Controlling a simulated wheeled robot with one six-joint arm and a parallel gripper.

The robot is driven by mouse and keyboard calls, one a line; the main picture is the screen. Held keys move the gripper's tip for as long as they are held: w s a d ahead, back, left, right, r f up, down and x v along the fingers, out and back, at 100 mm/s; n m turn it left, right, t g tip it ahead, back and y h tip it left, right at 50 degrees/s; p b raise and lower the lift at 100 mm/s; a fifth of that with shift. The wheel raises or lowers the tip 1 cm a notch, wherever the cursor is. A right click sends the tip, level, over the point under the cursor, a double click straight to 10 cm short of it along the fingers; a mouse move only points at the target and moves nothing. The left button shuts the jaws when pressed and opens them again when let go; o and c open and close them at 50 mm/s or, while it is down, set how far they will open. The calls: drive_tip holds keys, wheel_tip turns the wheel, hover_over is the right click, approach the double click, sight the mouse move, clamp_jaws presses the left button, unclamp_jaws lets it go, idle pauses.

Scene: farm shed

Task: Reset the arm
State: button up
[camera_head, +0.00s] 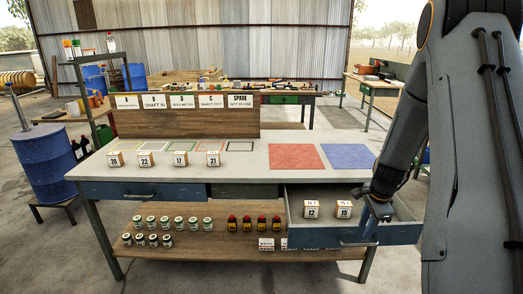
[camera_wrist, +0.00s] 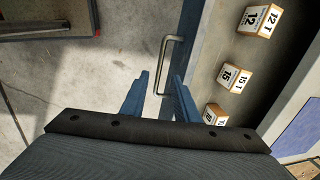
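My gripper (camera_head: 377,212) is at the right part of the open drawer (camera_head: 408,234), near its front edge. In the wrist view its two blue fingers (camera_wrist: 159,97) stand apart with nothing held between them. The drawer's metal handle (camera_wrist: 169,62) shows just beyond the fingers, its near end in line with the gap. The drawer holds a box marked 12 (camera_head: 312,209) and a box marked 15 (camera_head: 344,209). A third box (camera_wrist: 215,114) shows in the wrist view, partly cut off by my gripper; its number is unclear.
Boxes 20, 22, 17 and 21 (camera_head: 213,160) stand on the worktable (camera_head: 240,177), left of a red square (camera_head: 297,157) and a blue square (camera_head: 347,156). Several cans (camera_head: 165,223) and yellow-black items (camera_head: 254,223) sit on the lower shelf. A blue barrel (camera_head: 48,163) stands left.

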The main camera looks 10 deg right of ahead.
drive_tip(key=s+a+r+n, duration=0.3)
drive_tip(key=a+r+n, duration=0.2)
drive_tip(key=a, duration=0.3)
drive_tip(key=s+a+r+n, duration=0.4)
drive_tip(key=a+n, duration=0.1)
drive_tip(key=a, duration=0.3)
drive_tip(key=s+a+r+n, duration=0.4)
drive_tip(key=s+a+n, duration=0.5)
drive_tip(key=s+a, duration=0.1)
drive_tip(key=shift+s+a+g+b, duration=0.3)
drive_tip(key=shift+s+g, duration=0.1)
drive_tip(key=shift+s, duration=0.4)
drive_tip(key=shift+d+r, duration=0.1)
